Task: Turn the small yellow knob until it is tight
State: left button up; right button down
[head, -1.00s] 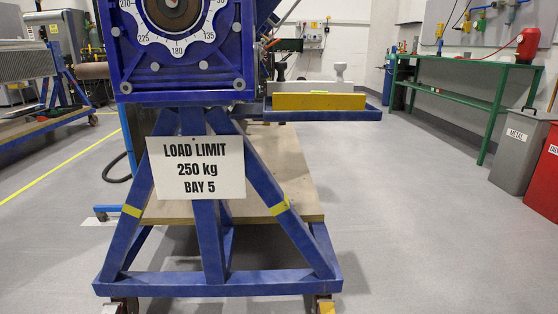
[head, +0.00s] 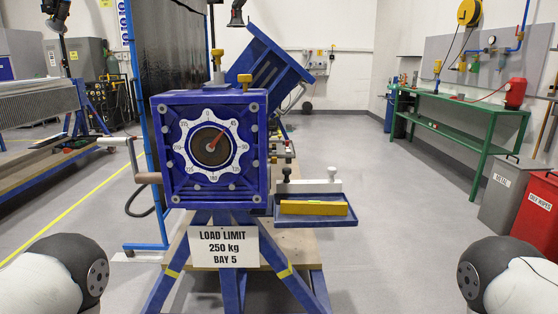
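The blue rotary jig box (head: 168,195) stands ahead, a little left of centre, with a white scalloped dial (head: 186,146) and a red pointer on its front. A small yellow knob (head: 244,79) shows on its top edge. A yellow fitting with a thin upright stem (head: 217,77) stands just left of it. I cannot tell how tight the knob is. Neither of my grippers is in view; only rounded links of my arms show at the lower left and lower right, well apart from the jig.
A crank with a brown handle (head: 148,178) sticks out left of the box. A blue tray (head: 316,221) on the right holds a yellow bar (head: 313,208). A green bench (head: 459,130) and bins (head: 505,190) stand at right. Grey floor (head: 390,215) between is clear.

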aim_at(244, 78)
jog(key=i+l+u, duration=0.1)
jog(key=i+l, duration=0.4)
jog(key=l, duration=0.15)
jog(key=i+l+u, duration=0.25)
jog(key=i+l, duration=0.25)
jog(key=l, duration=0.25)
jog(key=i+l, duration=0.2)
jog(key=l, duration=0.15)
jog(key=i+l+u, duration=0.15)
jog(key=l, duration=0.25)
jog(key=i+l, duration=0.25)
jog(key=l, duration=0.15)
jog(key=i+l+u, duration=0.25)
jog(key=i+l, duration=0.3)
jog(key=i+l+u, duration=0.2)
jog(key=i+l, duration=0.35)
jog(key=i+l+u, duration=0.1)
jog(key=i+l, duration=0.15)
jog(key=l+u, duration=0.1)
jog(key=u, duration=1.8)
jog(key=i+u, duration=0.1)
jog(key=u, duration=0.5)
jog(key=j+z, duration=0.3)
jog(key=j, duration=0.2)
jog(key=j+z, duration=0.25)
jog(key=j, duration=0.2)
jog(key=i, duration=0.05)
